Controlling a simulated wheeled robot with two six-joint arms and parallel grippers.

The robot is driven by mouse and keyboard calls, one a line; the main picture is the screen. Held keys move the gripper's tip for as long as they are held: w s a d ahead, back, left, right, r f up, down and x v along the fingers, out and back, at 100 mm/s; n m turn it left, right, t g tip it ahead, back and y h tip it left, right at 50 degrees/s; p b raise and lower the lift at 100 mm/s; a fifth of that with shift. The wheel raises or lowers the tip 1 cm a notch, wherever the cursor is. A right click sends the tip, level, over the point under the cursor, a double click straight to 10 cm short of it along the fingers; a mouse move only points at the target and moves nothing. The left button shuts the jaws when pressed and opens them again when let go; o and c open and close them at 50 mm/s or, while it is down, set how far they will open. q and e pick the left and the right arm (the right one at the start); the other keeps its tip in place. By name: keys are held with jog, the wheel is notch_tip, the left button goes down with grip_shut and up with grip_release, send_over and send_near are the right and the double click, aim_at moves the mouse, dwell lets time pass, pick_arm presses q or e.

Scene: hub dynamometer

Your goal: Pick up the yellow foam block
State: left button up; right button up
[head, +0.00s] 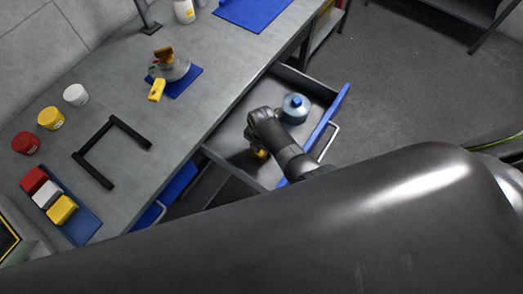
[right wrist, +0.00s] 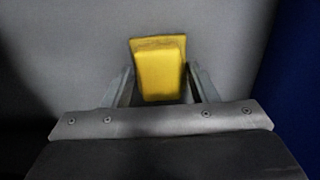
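A yellow block (head: 261,154) lies in the open drawer, mostly hidden under my right gripper (head: 258,138) in the head view. In the right wrist view the yellow block (right wrist: 161,75) sits between the two fingers of my right gripper (right wrist: 162,80). The fingers stand on either side of it and look apart, with narrow gaps; contact is not clear. My left gripper is not in view.
The drawer (head: 222,142) also holds a blue-grey round container (head: 295,108). On the bench, a blue tray (head: 84,226) holds red, white and yellow blocks. A black frame (head: 97,137), several jars and a blue mat (head: 187,82) with a metal part stand nearby.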

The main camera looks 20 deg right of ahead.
jog(key=c, duration=0.7)
jog(key=shift+r, duration=0.15)
jog(key=shift+c, duration=0.2)
notch_tip(320, 180, up, 10)
jog(key=p, duration=0.1)
